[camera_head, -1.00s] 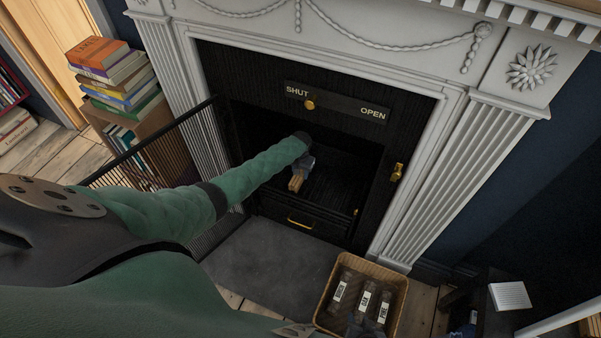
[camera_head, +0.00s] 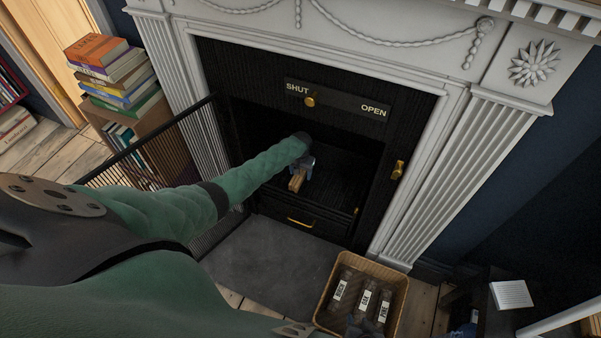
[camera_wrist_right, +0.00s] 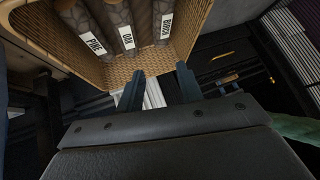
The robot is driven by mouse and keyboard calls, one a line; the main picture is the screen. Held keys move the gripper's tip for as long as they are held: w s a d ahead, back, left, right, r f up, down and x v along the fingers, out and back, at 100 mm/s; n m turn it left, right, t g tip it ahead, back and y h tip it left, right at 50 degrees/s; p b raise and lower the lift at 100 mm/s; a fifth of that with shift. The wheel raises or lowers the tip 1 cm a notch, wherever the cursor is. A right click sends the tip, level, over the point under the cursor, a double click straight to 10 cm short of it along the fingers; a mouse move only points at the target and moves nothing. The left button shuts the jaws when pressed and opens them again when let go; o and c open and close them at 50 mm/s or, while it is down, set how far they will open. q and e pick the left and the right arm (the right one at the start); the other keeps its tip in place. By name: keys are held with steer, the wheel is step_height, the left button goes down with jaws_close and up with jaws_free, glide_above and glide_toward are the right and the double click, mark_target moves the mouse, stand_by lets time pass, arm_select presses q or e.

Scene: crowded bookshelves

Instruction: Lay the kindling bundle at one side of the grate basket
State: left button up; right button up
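The kindling bundle (camera_head: 297,182) shows as a small pale wooden end inside the dark fireplace opening. My left gripper (camera_head: 302,174) is at the bundle, its fingers close around or beside it. The gap between the fingers is too small and dark to read. The grate basket (camera_head: 343,192) shows as dark bars in the opening, with the bundle toward its left part. My arm hides the far left of it. My right gripper (camera_wrist_right: 161,84) is open and empty in the right wrist view, near the wicker basket.
A wicker basket (camera_head: 401,318) with logs labelled birch, oak and pine stands right of the hearth slab (camera_head: 268,262). A mesh fire screen (camera_head: 150,165) stands left, by stacked books (camera_head: 120,75). The SHUT/OPEN plate (camera_head: 340,101) and its brass knob are above the opening.

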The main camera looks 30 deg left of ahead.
arm_select(q)
steer(key=shift+r, duration=0.4)
step_height(320, 180, up, 6)
steer(key=shift+f+p, duration=0.1)
steer(key=shift+p, duration=0.55)
steer(key=shift+r, duration=0.6)
arm_select(e)
steer(key=shift+s+r, duration=0.1)
steer(key=shift+r, duration=0.55)
